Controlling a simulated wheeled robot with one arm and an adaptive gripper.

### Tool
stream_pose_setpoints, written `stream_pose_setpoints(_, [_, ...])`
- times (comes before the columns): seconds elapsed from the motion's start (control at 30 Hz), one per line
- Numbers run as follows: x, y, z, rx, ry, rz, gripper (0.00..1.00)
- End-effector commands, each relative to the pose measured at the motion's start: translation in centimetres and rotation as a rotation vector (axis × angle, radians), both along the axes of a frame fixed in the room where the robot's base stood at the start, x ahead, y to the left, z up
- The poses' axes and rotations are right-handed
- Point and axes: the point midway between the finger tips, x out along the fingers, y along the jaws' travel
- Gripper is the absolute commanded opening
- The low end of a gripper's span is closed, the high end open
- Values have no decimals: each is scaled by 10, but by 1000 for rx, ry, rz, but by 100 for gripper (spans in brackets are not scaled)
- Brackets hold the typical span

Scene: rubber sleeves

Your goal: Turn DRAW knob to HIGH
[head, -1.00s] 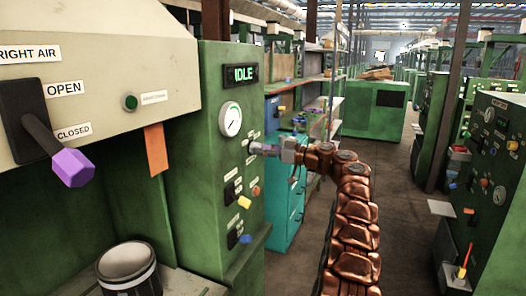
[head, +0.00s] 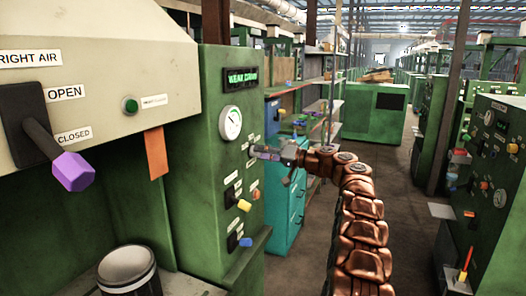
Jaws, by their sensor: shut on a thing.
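The green machine panel (head: 190,200) stands left of centre, with a small knob (head: 251,152) on it below the round white gauge (head: 230,123). My gripper (head: 260,153) reaches in from the right and is shut on this knob, which is mostly hidden behind the fingers. I take it as the DRAW knob, but its label is too small to read. The knob's exact setting cannot be seen. The display (head: 241,78) above the gauge shows green text that looks like "WEAK DRAW".
Below my gripper are a yellow-handled switch (head: 244,205), an orange button (head: 255,194) and a blue-handled switch (head: 245,242). A purple-ended lever (head: 72,171) juts out at left, above a metal cup (head: 127,268). The aisle (head: 400,200) at right is clear.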

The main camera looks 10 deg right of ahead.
Motion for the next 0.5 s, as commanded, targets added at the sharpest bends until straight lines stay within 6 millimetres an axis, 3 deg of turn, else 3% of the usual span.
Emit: stream_pose_setpoints(0.5, [0, 0, 3, 277, 380, -1, 5])
